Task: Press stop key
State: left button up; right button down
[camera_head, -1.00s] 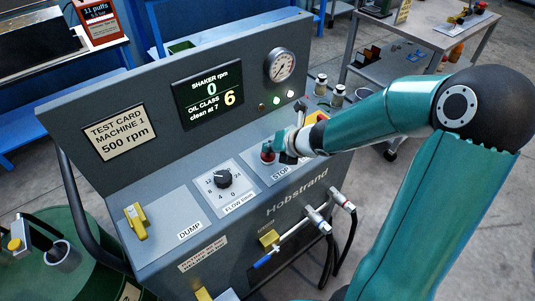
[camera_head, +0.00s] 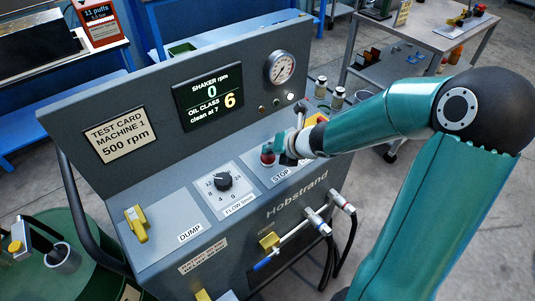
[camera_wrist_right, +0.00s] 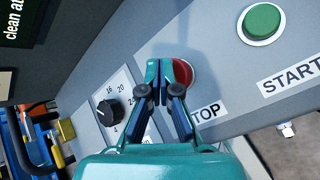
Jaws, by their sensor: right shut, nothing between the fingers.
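The red stop key (camera_head: 267,157) sits on the sloped console above the STOP label (camera_head: 280,174). In the right wrist view the red key (camera_wrist_right: 184,74) shows partly behind my fingers. My right gripper (camera_head: 284,153) is shut and empty, its fingertips right at the key. In the wrist view the fingertips (camera_wrist_right: 160,70) overlap the key's left part; whether they touch it or how far it is pushed in I cannot tell. My left gripper is not in view.
A green start button (camera_wrist_right: 262,22) lies beside the stop key. The flow knob (camera_head: 222,180) and yellow dump lever (camera_head: 136,222) are to the left. The display (camera_head: 208,94) reads shaker 0 rpm and oil class 6. A gauge (camera_head: 281,68) stands above.

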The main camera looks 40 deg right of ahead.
aim_at(270, 157)
jog(key=shift+r, duration=0.5)
notch_tip(270, 157, up, 5)
jog(key=p, duration=0.5)
dwell(0.8)
